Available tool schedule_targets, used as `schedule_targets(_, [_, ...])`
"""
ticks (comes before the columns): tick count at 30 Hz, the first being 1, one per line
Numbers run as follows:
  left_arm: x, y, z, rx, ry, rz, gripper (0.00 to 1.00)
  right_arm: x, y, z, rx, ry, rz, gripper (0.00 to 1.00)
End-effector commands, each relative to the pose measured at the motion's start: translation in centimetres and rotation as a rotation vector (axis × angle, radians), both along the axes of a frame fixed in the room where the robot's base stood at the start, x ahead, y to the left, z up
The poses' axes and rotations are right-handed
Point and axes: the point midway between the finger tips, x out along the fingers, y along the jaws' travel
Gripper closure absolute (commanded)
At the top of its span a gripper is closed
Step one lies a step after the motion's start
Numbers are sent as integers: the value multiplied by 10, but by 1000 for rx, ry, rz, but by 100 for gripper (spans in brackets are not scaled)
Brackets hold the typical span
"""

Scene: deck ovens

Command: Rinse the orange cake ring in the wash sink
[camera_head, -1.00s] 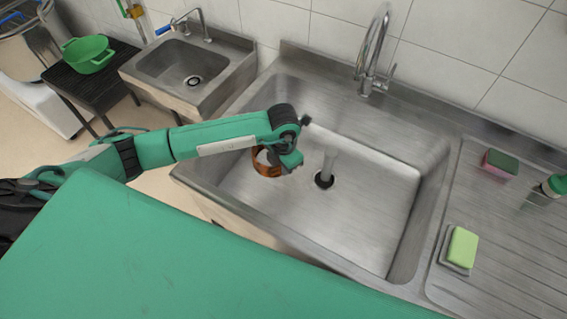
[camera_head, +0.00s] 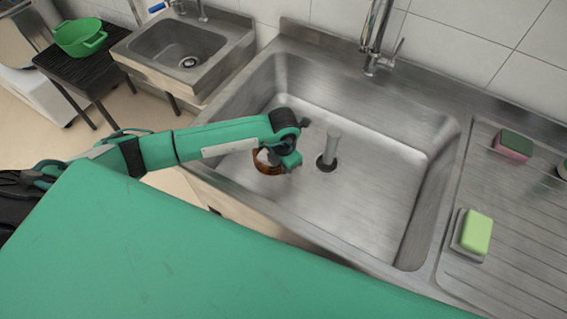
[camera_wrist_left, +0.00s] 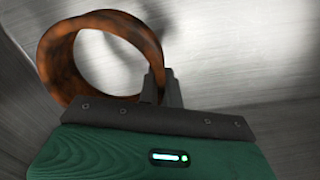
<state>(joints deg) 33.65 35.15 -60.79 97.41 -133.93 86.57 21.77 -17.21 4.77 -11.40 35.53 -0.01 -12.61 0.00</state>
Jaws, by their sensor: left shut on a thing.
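The orange cake ring (camera_head: 268,167) is a mottled orange-brown band. My left gripper (camera_head: 277,158) is shut on it, over the left part of the wash sink (camera_head: 375,205). In the left wrist view the ring (camera_wrist_left: 58,55) stands up at the left, its wall between the fingers (camera_wrist_left: 161,88); its opening faces the camera. In the head view the gripper partly hides the ring. I cannot tell whether the ring touches the sink. My right gripper is not in view.
A tall tap (camera_head: 376,40) stands behind the sink. The drainboard at right holds a green sponge (camera_head: 477,231) on a dish and a pink-green sponge (camera_head: 513,147). A smaller sink (camera_head: 177,50) and a green bowl (camera_head: 79,37) are at back left.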

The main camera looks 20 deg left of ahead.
Motion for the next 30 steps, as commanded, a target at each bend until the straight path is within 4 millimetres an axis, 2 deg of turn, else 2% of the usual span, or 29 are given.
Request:
schedule_targets(3, [0, 0, -16, 0, 0, 0, 100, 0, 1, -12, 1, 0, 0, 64])
schedule_targets(15, [0, 0, -51, 1, 0, 0, 100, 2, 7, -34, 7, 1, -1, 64])
schedule_targets(30, [0, 0, -58, 0, 0, 0, 100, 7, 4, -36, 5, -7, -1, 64])
